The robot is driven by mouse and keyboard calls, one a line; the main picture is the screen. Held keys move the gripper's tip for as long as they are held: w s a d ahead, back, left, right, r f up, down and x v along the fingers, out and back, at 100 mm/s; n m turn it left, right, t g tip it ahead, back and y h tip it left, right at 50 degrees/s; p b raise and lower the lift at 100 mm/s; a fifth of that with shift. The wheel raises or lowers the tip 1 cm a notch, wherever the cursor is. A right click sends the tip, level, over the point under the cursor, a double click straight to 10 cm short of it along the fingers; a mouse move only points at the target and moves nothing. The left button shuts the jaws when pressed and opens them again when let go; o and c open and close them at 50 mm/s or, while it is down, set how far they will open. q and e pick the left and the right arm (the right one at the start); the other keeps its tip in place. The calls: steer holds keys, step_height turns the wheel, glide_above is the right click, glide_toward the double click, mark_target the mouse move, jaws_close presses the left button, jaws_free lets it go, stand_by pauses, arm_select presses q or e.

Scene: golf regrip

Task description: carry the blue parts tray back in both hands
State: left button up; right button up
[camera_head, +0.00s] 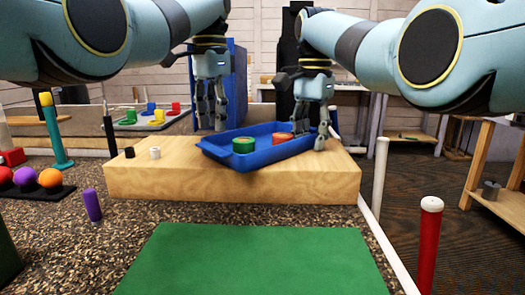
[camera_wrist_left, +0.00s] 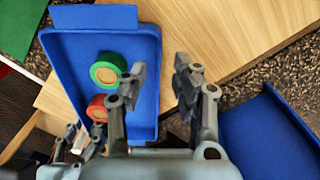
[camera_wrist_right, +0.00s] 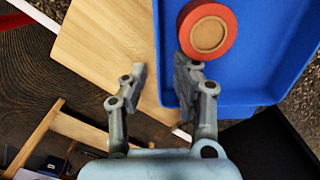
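The blue parts tray (camera_head: 272,157) sits at an angle on the wooden block, near its back edge. It holds a green ring-shaped part (camera_head: 243,145) and a red one (camera_head: 282,138). My left gripper (camera_head: 211,121) is open behind the tray's left part; in the left wrist view its fingers (camera_wrist_left: 157,85) are on either side of the tray's wall line, apart from each other. My right gripper (camera_head: 312,136) is at the tray's right end, open; in the right wrist view one finger (camera_wrist_right: 158,85) is over the tray and the other outside it. Contact with the wall is unclear.
The wooden block (camera_head: 230,187) also carries a small black peg and a white peg (camera_head: 154,153) at left. A green mat (camera_head: 255,260) lies in front. A blue panel (camera_head: 240,85) stands behind. A red post (camera_head: 430,245) and white post (camera_head: 380,175) stand at right.

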steer(key=shift+r, duration=0.25)
arm_select(q)
step_height(320, 180, up, 8)
arm_select(e)
step_height(320, 180, up, 12)
steer(key=shift+f, duration=0.25)
arm_select(q)
steer(key=shift+f, duration=0.1)
